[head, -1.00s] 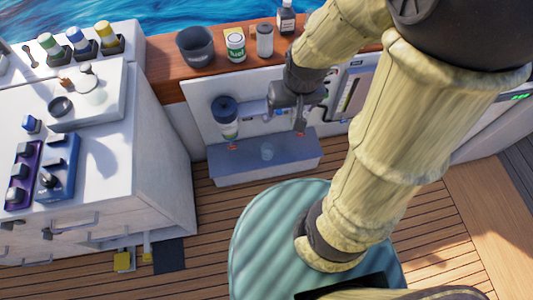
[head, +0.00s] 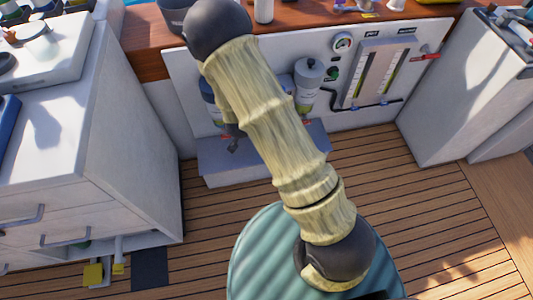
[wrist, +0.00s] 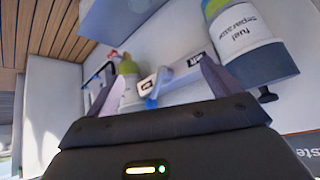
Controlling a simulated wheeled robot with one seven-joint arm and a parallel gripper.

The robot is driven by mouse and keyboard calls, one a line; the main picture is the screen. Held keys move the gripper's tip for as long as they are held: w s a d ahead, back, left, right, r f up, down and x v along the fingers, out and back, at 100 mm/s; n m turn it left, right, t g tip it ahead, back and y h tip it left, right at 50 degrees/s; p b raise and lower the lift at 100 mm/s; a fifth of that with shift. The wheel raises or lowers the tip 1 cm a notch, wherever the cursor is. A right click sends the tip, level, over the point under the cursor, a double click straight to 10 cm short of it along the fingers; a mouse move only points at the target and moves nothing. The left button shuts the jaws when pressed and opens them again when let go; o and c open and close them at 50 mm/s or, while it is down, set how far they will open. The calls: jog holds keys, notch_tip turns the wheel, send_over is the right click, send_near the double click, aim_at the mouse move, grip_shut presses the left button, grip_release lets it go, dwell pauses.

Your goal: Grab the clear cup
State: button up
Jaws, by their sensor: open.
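The clear cup is not visible in the head view; my arm covers most of the grey tray (head: 215,172) at the foot of the white panel. I cannot make the cup out in the wrist view either. My gripper (head: 233,142) shows only in part in the head view, dark, beside my arm and over the tray area. In the wrist view my gripper (wrist: 160,88) has its two fingers spread wide, with no object held between them. Behind them are a white bar with black labels (wrist: 180,72) and a white canister marked fuel separator (wrist: 240,30).
The white panel (head: 425,50) carries a gauge (head: 343,43), tube meters and a filter canister (head: 309,72). A white drawer cabinet (head: 130,120) stands left, another cabinet (head: 462,90) right. Wooden deck (head: 400,180) between them is open.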

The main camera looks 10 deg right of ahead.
jog(key=s+f+n+t+h+b, duration=0.1)
jog(key=s+f+t+h+b, duration=0.2)
jog(key=f+t+b, duration=0.6)
notch_tip(320, 180, down, 27)
jog(key=h+b, duration=0.1)
jog(key=b, duration=1.2)
jog(key=shift+s+d+n, duration=0.2)
jog(key=shift+d+n, duration=0.1)
jog(key=shift+d, duration=0.1)
jog(key=shift+w, duration=0.1)
jog(key=b+x, duration=0.6)
jog(key=x, duration=0.5)
jog(key=shift+w+d+r, duration=0.1)
jog(key=shift+w+d, duration=0.1)
jog(key=shift+d, duration=0.05)
jog(key=shift+w+d+r, duration=0.1)
jog(key=shift+w+r, duration=0.1)
jog(key=shift+w, duration=0.05)
